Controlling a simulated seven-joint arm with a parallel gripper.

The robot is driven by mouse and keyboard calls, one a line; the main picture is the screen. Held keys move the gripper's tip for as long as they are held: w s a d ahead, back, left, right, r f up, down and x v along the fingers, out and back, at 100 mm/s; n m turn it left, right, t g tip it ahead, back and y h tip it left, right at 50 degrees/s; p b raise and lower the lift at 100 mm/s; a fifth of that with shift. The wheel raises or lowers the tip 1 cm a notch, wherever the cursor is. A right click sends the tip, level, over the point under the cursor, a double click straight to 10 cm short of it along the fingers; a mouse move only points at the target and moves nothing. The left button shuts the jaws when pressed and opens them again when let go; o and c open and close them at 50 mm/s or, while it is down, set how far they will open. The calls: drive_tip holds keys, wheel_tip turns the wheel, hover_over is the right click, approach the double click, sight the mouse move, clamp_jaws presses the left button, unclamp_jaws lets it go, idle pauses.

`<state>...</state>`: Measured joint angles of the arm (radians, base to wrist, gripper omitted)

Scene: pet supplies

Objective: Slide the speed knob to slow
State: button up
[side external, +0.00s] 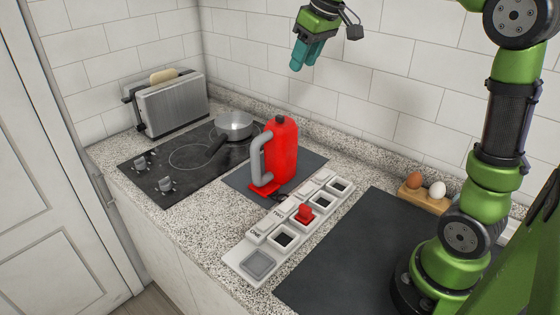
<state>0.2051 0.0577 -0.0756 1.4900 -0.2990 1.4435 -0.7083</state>
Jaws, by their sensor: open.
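My gripper (303,67) hangs high at the top centre with teal fingers pointing down, open and empty, well above the counter. No knob with a readable "speed" or "slow" mark shows. A small red block-like piece (305,213) sits on a long pale strip (235,258) in the centre of the counter. The strip has several dark square openings, a grey square at its near end and small dark lettering that I cannot read surely.
A red jug (283,150) with a grey handle stands on a dark mat (240,186) behind the strip. A small pot (234,124) is on the cooktop; a toaster (175,110) stands behind. Eggs in a wooden holder (420,203) are right. A dark mat (340,265) lies clear at front right.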

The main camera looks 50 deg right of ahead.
sight(280, 116)
drive_tip(key=x, duration=1.6)
drive_tip(key=shift+w+f, duration=0.2)
drive_tip(key=shift+f, duration=0.15)
drive_tip(key=shift+c, duration=0.3)
clamp_jaws()
drive_tip(key=shift+a, duration=0.1)
